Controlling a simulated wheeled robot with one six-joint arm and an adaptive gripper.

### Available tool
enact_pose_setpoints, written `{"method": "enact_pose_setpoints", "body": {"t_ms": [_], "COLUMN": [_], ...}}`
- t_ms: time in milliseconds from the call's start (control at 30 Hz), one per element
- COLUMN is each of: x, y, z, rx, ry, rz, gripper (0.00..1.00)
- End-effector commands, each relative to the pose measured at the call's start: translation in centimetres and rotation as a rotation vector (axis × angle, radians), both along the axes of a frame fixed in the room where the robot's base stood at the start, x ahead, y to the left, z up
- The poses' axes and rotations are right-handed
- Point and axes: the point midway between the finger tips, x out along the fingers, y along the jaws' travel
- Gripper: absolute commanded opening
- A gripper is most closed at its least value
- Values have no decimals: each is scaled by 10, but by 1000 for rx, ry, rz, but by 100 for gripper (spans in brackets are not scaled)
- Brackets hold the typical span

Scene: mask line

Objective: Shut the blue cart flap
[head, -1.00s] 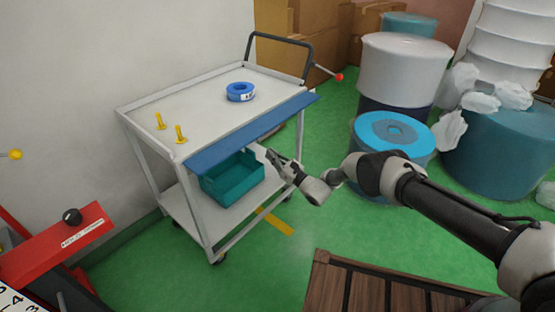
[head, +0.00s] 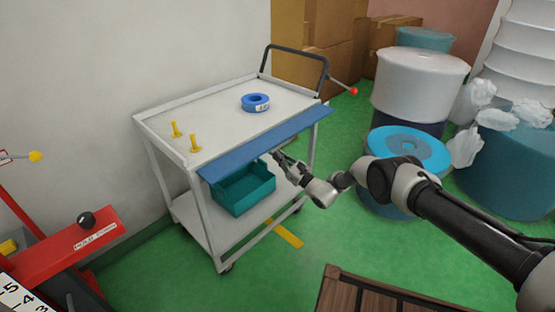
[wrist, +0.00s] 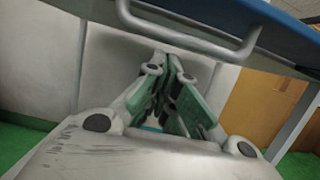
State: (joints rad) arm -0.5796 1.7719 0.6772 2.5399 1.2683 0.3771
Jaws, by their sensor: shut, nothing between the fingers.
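The blue flap (head: 267,143) is a long panel along the near side of the white cart (head: 227,105), sticking outward from the edge of the top shelf. In the wrist view the flap (wrist: 285,28) crosses the upper right, with a pale U-shaped handle (wrist: 190,44) below its edge. My gripper (head: 275,153) is under the flap's outer edge, near the middle of its length. In the wrist view my gripper (wrist: 168,62) has its fingertips together and empty, just below the handle. I cannot tell whether they touch it.
A blue tape roll (head: 256,102) and two yellow pegs (head: 185,136) are on the cart top. A teal bin (head: 243,190) sits on the lower shelf. Drums (head: 420,85) stand at right, a red stand (head: 75,245) at left.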

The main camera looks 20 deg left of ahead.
Motion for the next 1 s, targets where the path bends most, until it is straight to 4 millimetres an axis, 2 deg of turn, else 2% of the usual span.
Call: {"method": "enact_pose_setpoints", "body": {"t_ms": [167, 633, 1000], "x": [-2, -2, -3], "y": [-4, -6, -17], "z": [7, 8, 11], "rx": [0, -5, -93], "ry": [0, 3, 38], "rz": [-1, -1, -2], "gripper": [0, 0, 0]}}
